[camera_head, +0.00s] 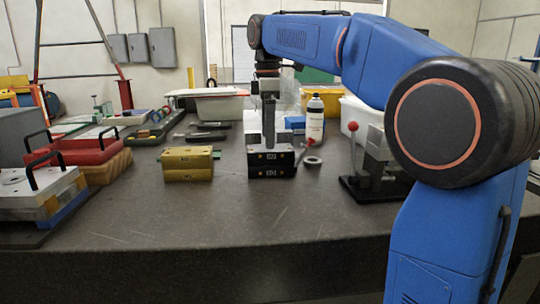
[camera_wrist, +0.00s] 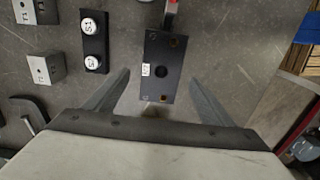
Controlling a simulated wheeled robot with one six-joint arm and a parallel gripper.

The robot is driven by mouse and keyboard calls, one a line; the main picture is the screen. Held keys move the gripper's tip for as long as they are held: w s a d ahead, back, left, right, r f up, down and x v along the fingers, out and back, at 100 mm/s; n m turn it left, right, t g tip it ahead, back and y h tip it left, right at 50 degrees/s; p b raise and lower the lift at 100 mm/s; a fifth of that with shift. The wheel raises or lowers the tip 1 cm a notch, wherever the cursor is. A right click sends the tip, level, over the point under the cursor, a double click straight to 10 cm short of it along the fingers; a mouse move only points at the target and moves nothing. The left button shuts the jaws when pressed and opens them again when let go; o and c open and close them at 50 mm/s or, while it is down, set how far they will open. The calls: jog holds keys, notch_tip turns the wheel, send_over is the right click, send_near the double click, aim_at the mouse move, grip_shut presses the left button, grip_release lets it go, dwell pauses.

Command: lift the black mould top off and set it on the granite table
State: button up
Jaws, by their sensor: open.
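The black mould (camera_head: 271,172) stands on the dark granite table (camera_head: 220,222). In the head view it is two stacked black blocks, the black mould top (camera_head: 258,157) resting on the lower one, each with a white label. My gripper (camera_head: 268,140) points straight down over the top. In the wrist view my gripper (camera_wrist: 160,76) is open, one grey finger on each side of the black top (camera_wrist: 161,85), which shows a central hole and a small white label. I cannot tell whether the fingers touch it. The lower block is hidden in the wrist view.
A brass mould (camera_head: 188,165) stands to the left. A red-knobbed lever (camera_head: 311,143) and a grey ring (camera_head: 313,161) are close on the right, then a red-knobbed clamp (camera_head: 375,170). The table's front is bare.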

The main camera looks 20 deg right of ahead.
aim_at(270, 155)
jog(key=shift+s+d+f, duration=0.1)
jog(key=shift+d+f, duration=0.05)
jog(key=shift+f, duration=1.15)
jog(key=shift+d+f, duration=0.1)
jog(key=shift+f, duration=1.15)
jog(key=c, duration=1.9)
